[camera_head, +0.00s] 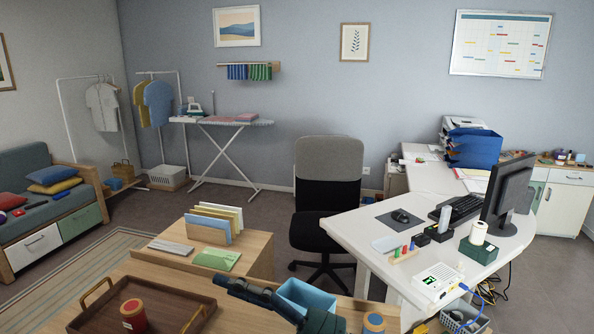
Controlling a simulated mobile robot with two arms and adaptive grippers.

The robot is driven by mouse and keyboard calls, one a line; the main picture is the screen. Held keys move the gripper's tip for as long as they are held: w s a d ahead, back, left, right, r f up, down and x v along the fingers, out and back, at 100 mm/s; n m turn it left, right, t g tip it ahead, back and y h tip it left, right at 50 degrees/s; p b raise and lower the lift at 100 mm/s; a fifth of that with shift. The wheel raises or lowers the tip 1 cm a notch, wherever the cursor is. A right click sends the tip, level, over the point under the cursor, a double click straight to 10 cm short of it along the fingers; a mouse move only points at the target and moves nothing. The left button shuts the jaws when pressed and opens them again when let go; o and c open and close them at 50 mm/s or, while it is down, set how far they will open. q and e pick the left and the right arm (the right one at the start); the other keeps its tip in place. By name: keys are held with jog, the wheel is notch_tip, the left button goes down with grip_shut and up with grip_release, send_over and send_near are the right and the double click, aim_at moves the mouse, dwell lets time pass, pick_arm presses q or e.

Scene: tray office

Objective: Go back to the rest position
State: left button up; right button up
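A brown wooden tray (88,311) with two handles stands on the near wooden table, at the bottom left. A red jar with a wooden lid (133,317) stands in it. A blue jar with a wooden lid (373,323) is cut off by the bottom edge.
A low wooden cabinet (262,257) with folders and papers stands beyond the near table. A black office chair (326,200) stands by the white desk (350,227) with a monitor (508,193). A sofa (40,200) is at left. Open floor lies around the chair.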

jog(key=w+d+r+m+t+h, duration=0.1)
jog(key=w+d+m+t+h, duration=0.35)
jog(key=d+m+t, duration=0.35)
jog(key=w+d+r+m+t+h, duration=0.1)
jog(key=w+d+m+t+h, duration=0.3)
jog(key=d+m+t+h, duration=0.35)
jog(key=s+d+f+m+g+h, duration=0.25)
jog(key=d+f+m+h, duration=0.2)
jog(key=d+f, duration=0.45)
jog(key=s+d+f+m+g+h, duration=0.1)
jog(key=d+f+m+g+h, duration=0.2)
jog(key=d+f+h, duration=0.55)
jog(key=s+a+f+n+g+y, duration=0.1)
jog(key=s+f+g+y, duration=0.2)
jog(key=s+f+g, duration=0.55)
jog(key=s+f+n+g+y, duration=0.2)
jog(key=s+f+g, duration=0.1)
jog(key=s+f, duration=1.05)
jog(key=s+f+g, duration=0.1)
jog(key=s+f, duration=0.1)
jog(key=f, duration=1)
jog(key=s+f, duration=0.3)
jog(key=f, duration=0.8)
jog(key=s+d+f+g, duration=0.1)
jog(key=s+d+f, duration=0.1)
jog(key=s+f, duration=1.5)
jog(key=shift+d, duration=0.4)
